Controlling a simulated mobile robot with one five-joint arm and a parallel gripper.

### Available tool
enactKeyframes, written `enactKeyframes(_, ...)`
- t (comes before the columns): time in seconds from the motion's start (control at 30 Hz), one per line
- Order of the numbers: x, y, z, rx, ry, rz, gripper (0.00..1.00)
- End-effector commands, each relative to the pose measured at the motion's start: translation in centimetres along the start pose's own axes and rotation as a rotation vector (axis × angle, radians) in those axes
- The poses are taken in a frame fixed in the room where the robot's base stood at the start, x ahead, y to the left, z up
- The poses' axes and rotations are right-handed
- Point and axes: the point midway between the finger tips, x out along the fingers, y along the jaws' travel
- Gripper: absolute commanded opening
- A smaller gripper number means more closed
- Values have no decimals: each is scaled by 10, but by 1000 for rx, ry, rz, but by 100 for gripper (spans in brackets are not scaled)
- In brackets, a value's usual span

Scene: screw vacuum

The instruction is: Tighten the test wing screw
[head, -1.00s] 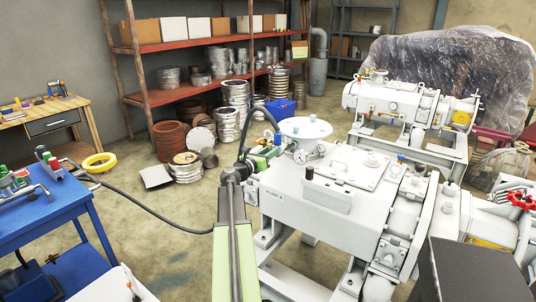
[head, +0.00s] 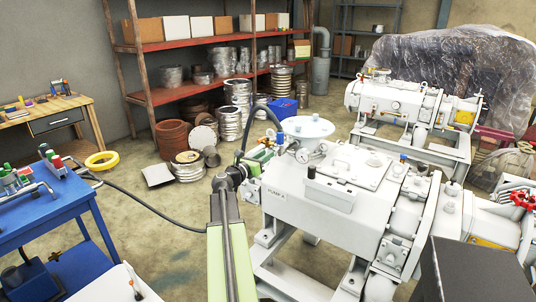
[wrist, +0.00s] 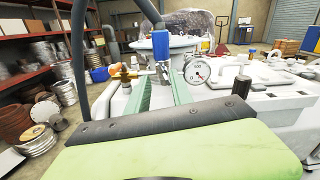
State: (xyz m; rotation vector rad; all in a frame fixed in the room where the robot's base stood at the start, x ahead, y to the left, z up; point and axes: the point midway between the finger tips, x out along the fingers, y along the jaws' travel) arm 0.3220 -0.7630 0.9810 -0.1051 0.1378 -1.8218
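Pump A (head: 330,195) is a pale grey machine right of my arm, with a round domed lid (head: 307,127) at its far left corner. My gripper (head: 262,152) reaches toward that corner in the head view. In the wrist view its two pale green fingers (wrist: 161,80) stand apart. A blue-topped upright part (wrist: 160,45) with a metallic lower end shows between or just beyond them; I cannot tell whether they touch it. A brass fitting with an orange part (wrist: 126,72) is left of the fingers. I cannot clearly make out the wing screw.
A dial gauge (wrist: 197,70) sits close right of the fingers. A dark hose (head: 170,210) runs from the blue table (head: 45,215) toward my arm. A second pump (head: 395,103) stands behind. A red shelf (head: 190,92) lines the back wall. Floor between table and pump is open.

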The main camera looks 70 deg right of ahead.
Motion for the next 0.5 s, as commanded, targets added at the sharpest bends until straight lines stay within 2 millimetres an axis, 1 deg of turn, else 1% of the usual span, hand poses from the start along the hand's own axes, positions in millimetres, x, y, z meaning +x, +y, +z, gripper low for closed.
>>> enactKeyframes(0.03,-5,-1,0,0,0,0,27)
enactKeyframes(0.5,-43,0,0,0,0,1,27)
